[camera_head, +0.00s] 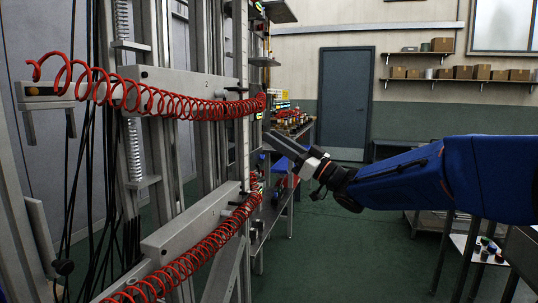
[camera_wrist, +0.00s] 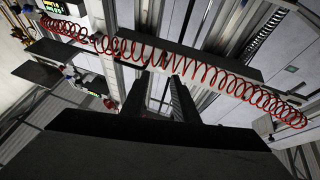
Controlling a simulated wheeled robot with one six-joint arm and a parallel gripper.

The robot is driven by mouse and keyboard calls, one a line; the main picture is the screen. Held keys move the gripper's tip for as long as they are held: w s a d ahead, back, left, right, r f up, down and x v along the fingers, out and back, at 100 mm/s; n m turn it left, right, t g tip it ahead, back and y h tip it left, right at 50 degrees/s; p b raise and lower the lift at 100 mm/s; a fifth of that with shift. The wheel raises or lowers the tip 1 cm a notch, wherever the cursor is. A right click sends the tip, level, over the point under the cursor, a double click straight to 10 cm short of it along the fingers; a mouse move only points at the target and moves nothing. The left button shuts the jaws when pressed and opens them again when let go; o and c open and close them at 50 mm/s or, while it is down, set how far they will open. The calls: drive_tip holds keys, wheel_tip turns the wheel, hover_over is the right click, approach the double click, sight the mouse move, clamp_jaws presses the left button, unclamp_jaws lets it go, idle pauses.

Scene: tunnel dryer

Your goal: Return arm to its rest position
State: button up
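My blue arm (camera_head: 440,180) reaches in from the right in the head view, bent at the dark wrist. My gripper (camera_head: 270,143) is at the left end of the arm, beside the metal dryer frame (camera_head: 190,85). Its two dark fingers also show in the wrist view (camera_wrist: 160,85), with a gap between them and nothing held. The red coiled hose (camera_head: 180,103) passes above the gripper in the head view and crosses beyond the fingertips in the wrist view (camera_wrist: 190,65). I cannot tell how far the fingertips are from the frame.
A lower red coil (camera_head: 205,250) runs along a second rail near the gripper. A shelf of colourful items (camera_head: 290,118) stands behind the gripper. A metal table (camera_head: 465,240) with small jars (camera_head: 487,246) is below the arm at right. The green floor (camera_head: 345,255) between is clear.

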drive_tip(key=s+d+f+m+t+h, duration=0.2)
drive_tip(key=s+d+f+m+h, duration=0.25)
drive_tip(key=d+f+h, duration=0.4)
drive_tip(key=s+d+f+m+t+h, duration=0.1)
drive_tip(key=s+d+f+m+h, duration=0.35)
drive_tip(key=d+h, duration=0.6)
drive_tip(key=s+d+f+m+g, duration=0.1)
drive_tip(key=s+f+g, duration=0.4)
drive_tip(key=s+f, duration=0.6)
drive_tip(key=s+d+f+m+g, duration=0.1)
drive_tip(key=s+d+f+g, duration=0.2)
drive_tip(key=s+f, duration=0.8)
drive_tip(key=s+g, duration=0.2)
drive_tip(key=s, duration=0.4)
drive_tip(key=shift+f+m+g, duration=0.15)
drive_tip(key=shift+m+g, duration=0.15)
drive_tip(key=shift+g, duration=0.1)
